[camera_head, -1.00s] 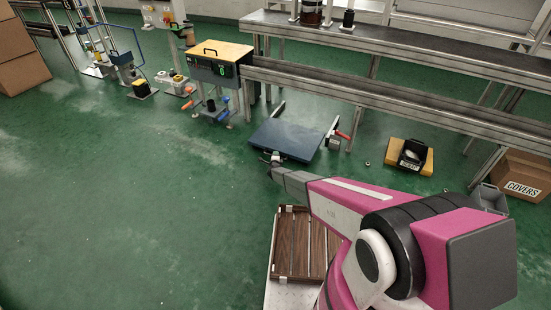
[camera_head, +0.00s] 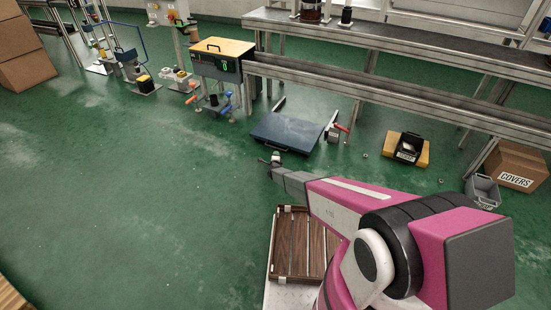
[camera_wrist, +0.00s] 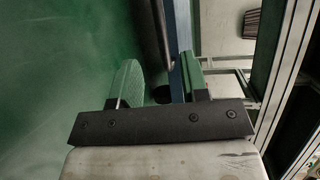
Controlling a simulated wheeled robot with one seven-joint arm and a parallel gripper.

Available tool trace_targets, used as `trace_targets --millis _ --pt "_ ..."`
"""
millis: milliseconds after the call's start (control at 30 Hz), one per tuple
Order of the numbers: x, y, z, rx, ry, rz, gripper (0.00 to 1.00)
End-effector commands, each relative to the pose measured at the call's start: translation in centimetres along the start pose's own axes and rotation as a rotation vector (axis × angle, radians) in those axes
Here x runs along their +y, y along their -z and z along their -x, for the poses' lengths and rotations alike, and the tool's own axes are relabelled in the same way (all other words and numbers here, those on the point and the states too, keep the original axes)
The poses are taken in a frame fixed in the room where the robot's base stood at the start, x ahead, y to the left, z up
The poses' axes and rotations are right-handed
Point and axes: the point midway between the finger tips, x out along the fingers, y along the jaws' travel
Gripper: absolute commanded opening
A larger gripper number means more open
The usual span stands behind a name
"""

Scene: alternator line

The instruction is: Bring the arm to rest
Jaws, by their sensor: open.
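My gripper (camera_head: 272,163) is at the end of my pink and grey arm in the head view, held out over the floor in front of the dark blue platform (camera_head: 287,133). Green floor and metal frame parts show beyond the fingers.
A slatted wooden tray (camera_head: 300,245) lies below my arm. A conveyor (camera_head: 400,100) runs along the back right. A covers box (camera_head: 508,172), a grey bin (camera_head: 484,191) and a yellow-black item (camera_head: 406,150) stand at right. The green floor at left is clear.

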Motion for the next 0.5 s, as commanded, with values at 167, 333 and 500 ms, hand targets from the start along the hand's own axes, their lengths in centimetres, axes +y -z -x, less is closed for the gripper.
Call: trace_targets --millis 167,333,500 --pt "0.0 0.0 0.0 0.000 0.000 0.000 0.41" --pt "-0.1 0.0 0.1 -0.001 -0.002 0.002 0.41" --pt "-3.3 1.1 1.6 -0.029 -0.057 0.072 0.41"
